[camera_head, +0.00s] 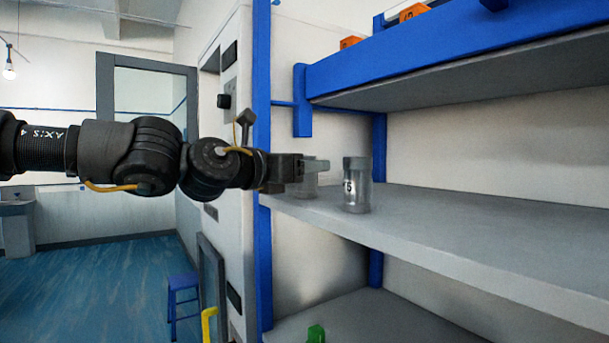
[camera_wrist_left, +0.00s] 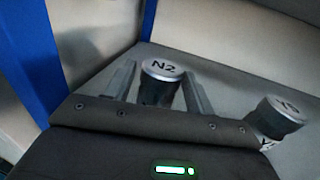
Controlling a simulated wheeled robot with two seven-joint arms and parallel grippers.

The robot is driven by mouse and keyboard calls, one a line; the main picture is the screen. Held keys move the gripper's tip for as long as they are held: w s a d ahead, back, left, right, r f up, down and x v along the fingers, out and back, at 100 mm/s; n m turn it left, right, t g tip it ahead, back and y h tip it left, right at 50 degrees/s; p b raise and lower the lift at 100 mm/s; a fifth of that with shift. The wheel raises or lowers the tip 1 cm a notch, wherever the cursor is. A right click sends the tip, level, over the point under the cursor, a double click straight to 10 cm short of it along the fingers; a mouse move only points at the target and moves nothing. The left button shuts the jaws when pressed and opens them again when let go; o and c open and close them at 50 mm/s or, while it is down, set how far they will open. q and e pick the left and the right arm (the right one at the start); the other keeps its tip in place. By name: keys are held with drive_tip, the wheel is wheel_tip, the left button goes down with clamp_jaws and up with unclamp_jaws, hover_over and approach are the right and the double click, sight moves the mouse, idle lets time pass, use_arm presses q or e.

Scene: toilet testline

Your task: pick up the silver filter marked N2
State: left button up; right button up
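The silver filter marked N2 (camera_wrist_left: 163,70) stands upright on the grey middle shelf (camera_head: 440,215), its label readable in the left wrist view. In the head view this filter (camera_head: 306,189) is partly hidden by my gripper. My left gripper (camera_head: 308,166) reaches in level from the left. In the left wrist view its two fingers (camera_wrist_left: 160,88) are apart, one on each side of the N2 filter, with a gap showing at the left finger. My right gripper is in neither view.
A second silver filter, seemingly marked Y5 (camera_head: 356,168), stands close to the right on the same shelf; it also shows in the left wrist view (camera_wrist_left: 283,112). A blue-edged shelf (camera_head: 450,55) hangs above. A blue post (camera_head: 263,90) stands at the left. The shelf's right side is clear.

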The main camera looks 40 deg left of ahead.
use_arm(q)
drive_tip(key=shift+w, duration=0.2)
drive_tip(key=c, duration=0.8)
